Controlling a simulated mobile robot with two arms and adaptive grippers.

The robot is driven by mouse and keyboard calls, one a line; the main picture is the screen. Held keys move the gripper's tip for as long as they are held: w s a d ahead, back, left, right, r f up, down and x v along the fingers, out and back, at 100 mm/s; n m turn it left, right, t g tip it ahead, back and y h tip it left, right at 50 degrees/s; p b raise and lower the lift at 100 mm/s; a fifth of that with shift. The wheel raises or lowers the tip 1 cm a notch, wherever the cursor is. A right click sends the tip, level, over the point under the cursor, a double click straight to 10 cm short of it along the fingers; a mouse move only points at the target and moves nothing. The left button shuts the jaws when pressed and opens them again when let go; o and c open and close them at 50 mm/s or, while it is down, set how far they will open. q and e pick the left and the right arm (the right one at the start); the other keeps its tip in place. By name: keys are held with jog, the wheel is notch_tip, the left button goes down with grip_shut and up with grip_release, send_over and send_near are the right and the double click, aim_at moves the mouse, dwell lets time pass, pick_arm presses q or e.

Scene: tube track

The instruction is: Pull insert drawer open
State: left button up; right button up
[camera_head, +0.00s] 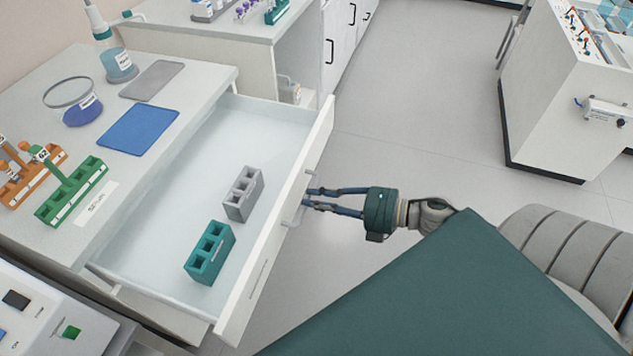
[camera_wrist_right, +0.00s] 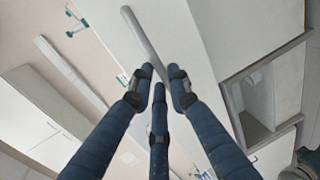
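The insert drawer (camera_head: 140,262) is pulled well out of the white cabinet under the bench. A grey insert (camera_head: 243,193) and a teal insert (camera_head: 209,252), each with several square holes, lie inside it. The drawer front carries a bar handle (camera_head: 313,168). My right gripper (camera_head: 306,198) has its fingertips at the handle; in the right wrist view its fingers (camera_wrist_right: 160,76) come close together at the grey handle bar (camera_wrist_right: 142,38). Whether they press on the bar is unclear. My left gripper is not in view.
A white cabinet (camera_head: 565,110) stands at right. Floor (camera_head: 420,130) between is clear.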

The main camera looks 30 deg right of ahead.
jog(key=o, duration=0.3)
jog(key=v, duration=1.2)
jog(key=shift+f, duration=0.1)
jog(key=shift+f, duration=0.1)
jog(key=s+d+f+m+h, duration=0.1)
jog(key=d+f+m+h, duration=0.4)
jog(key=f, duration=0.5)
jog(key=s+d+f+m+h, duration=0.1)
jog(key=d+f+m+h, duration=0.2)
jog(key=d+f+m, duration=0.35)
jog(key=s+a+f+m+g+h, duration=0.1)
jog(key=s+a+f+m, duration=0.1)
jog(key=f, duration=0.5)
jog(key=s+a+f+m+g+h, duration=0.1)
jog(key=s+f+m, duration=0.2)
jog(key=f, duration=0.5)
jog(key=s+a+f+m+g, duration=0.2)
jog(key=s+a+f+g, duration=0.1)
jog(key=s+a+f, duration=0.3)
jog(key=s+a+f+m+g, duration=0.2)
jog(key=s+a+f+g, duration=0.1)
jog(key=s+a+f, duration=0.4)
jog(key=s+a+f+m+g, duration=0.2)
jog(key=s+a+f+g, duration=0.1)
jog(key=s+a+f, duration=0.3)
jog(key=shift+s+a+f+m, duration=0.2)
jog(key=shift+s, duration=0.2)
jog(key=shift+s+a+f+m, duration=0.15)
jog(key=shift+s+f, duration=0.05)
jog(key=shift+s, duration=0.2)
